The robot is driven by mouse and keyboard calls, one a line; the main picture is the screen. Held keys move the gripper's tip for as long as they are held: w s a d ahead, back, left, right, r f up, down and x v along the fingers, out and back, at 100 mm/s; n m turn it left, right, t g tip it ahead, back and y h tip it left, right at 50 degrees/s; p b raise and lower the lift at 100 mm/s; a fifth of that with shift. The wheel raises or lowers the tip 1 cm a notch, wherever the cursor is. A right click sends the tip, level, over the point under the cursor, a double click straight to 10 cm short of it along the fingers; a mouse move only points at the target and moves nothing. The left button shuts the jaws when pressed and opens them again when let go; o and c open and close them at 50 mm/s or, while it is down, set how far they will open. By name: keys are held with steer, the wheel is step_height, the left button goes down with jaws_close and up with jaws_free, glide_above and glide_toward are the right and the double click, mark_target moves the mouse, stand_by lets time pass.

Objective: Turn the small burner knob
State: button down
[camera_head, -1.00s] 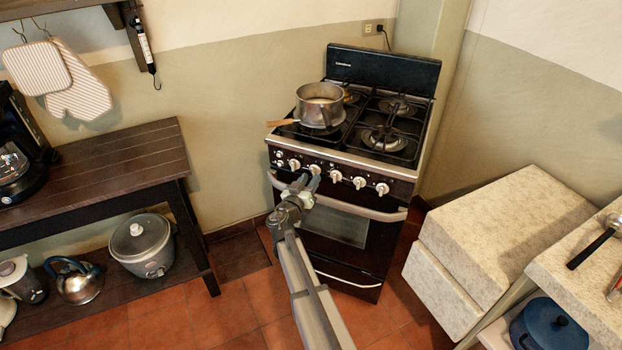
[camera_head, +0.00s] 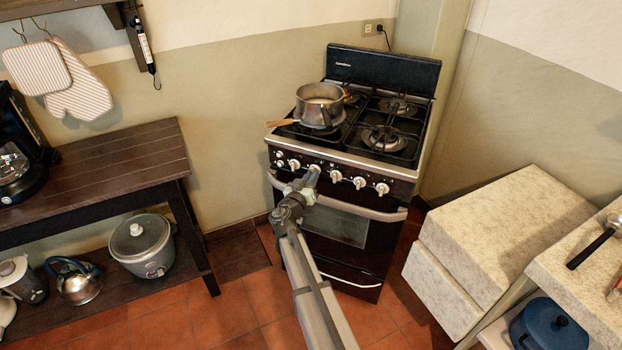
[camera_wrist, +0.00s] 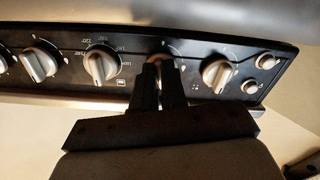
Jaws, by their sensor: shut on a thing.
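The black stove (camera_head: 345,225) has a row of white knobs along its front panel. My gripper (camera_head: 312,178) is at the panel, shut on the second large knob from the left in the head view (camera_head: 315,168). In the wrist view, my two dark fingers (camera_wrist: 160,78) lie on both sides of this knob (camera_wrist: 161,57), hiding much of it. Another knob (camera_wrist: 217,74) is on one side, and an oven knob with numbers (camera_wrist: 100,66) is on the other. I cannot tell how far the held knob is turned.
A metal pot (camera_head: 320,104) sits on a left burner, its wooden handle (camera_head: 283,122) jutting left. The oven handle bar (camera_head: 345,206) runs below the knobs. A dark wooden table (camera_head: 110,165) is at left. A stone-topped counter (camera_head: 510,215) stands at right.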

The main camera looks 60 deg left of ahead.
stand_by(0.4)
steer(key=n, duration=1.3)
steer(key=shift+w+d+r, duration=0.15)
steer(key=shift+d+r, duration=0.05)
steer(key=shift+r, duration=0.05)
stand_by(0.5)
steer(key=c, duration=1.2)
jaws_free()
